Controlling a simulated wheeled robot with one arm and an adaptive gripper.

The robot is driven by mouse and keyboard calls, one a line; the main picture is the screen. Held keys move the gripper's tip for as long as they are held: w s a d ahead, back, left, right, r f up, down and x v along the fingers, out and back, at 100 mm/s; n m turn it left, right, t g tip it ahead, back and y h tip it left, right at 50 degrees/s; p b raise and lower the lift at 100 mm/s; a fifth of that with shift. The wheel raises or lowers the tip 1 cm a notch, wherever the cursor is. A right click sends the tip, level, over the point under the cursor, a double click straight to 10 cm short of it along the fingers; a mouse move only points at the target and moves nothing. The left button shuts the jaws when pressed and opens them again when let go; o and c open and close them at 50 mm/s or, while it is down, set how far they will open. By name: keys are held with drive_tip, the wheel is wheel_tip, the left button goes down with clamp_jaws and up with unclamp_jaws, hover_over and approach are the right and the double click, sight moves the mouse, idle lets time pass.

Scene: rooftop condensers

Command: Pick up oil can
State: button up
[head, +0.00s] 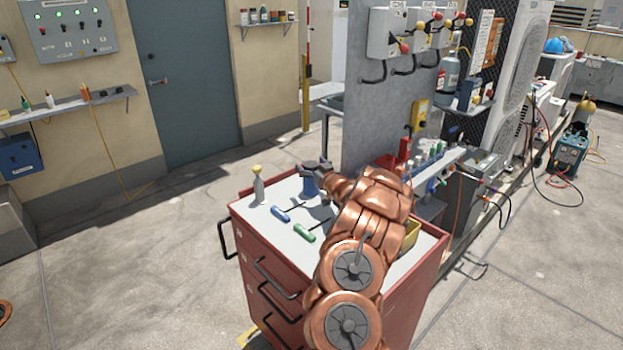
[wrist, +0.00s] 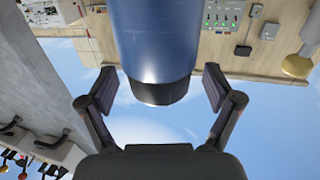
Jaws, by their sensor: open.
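A blue can (head: 308,187), which looks like the oil can, stands on the grey top of the red tool cabinet, partly hidden by my gripper (head: 316,169). In the wrist view a large blue cylinder (wrist: 154,40) with a dark narrower end comes down from the top edge. My gripper (wrist: 158,86) is open there, with one dark finger on each side of the cylinder's dark end. Gaps show between the fingers and the can, so no contact is visible. My copper arm covers part of the cabinet top in the head view.
A yellow bin (head: 411,234) is right of my arm. A grey panel (head: 366,110) rises behind.

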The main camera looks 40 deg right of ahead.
clamp_jaws()
idle(0.7)
